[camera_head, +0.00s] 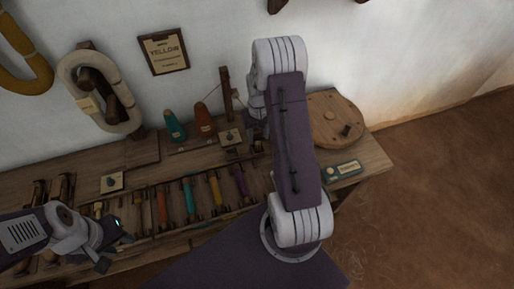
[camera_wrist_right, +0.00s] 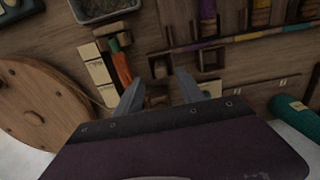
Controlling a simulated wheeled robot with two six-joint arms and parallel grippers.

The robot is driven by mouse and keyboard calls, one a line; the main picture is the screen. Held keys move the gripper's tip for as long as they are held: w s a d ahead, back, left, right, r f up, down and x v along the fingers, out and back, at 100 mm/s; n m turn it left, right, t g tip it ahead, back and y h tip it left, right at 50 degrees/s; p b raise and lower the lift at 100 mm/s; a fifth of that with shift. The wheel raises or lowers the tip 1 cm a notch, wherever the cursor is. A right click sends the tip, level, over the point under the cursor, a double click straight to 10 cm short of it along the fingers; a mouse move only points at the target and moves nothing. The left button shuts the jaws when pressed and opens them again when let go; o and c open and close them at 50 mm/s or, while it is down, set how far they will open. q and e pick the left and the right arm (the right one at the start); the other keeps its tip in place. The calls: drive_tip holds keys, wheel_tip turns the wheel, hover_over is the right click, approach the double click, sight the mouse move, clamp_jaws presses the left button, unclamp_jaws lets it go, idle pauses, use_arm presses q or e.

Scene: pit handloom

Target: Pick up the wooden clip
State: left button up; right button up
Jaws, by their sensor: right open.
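My right gripper (camera_wrist_right: 159,84) is open in the right wrist view, its two grey fingers spread over the bench. A small brown wooden piece (camera_wrist_right: 159,69), which may be the wooden clip, lies near the gap between the fingertips; I cannot tell for sure. Nothing is visibly held. In the head view my right arm covers this spot and hides the right gripper. My left gripper (camera_head: 115,250) is over the front left of the bench, fingers apart and empty.
The wooden bench (camera_head: 75,172) runs along the white wall. Teal (camera_head: 174,126) and brown (camera_head: 204,120) cones stand at the back. Several coloured bobbins (camera_head: 215,188) lie in front.

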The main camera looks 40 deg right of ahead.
sight(258, 143)
drive_tip(key=shift+d+f, duration=0.1)
drive_tip(key=shift+f, duration=0.2)
drive_tip(key=f, duration=0.4)
drive_tip(key=shift+a+b, duration=0.25)
drive_tip(key=shift+b, duration=0.1)
drive_tip(key=shift+w+f, duration=0.1)
drive_tip(key=shift+f, duration=0.3)
clamp_jaws()
drive_tip(key=shift+r, duration=0.1)
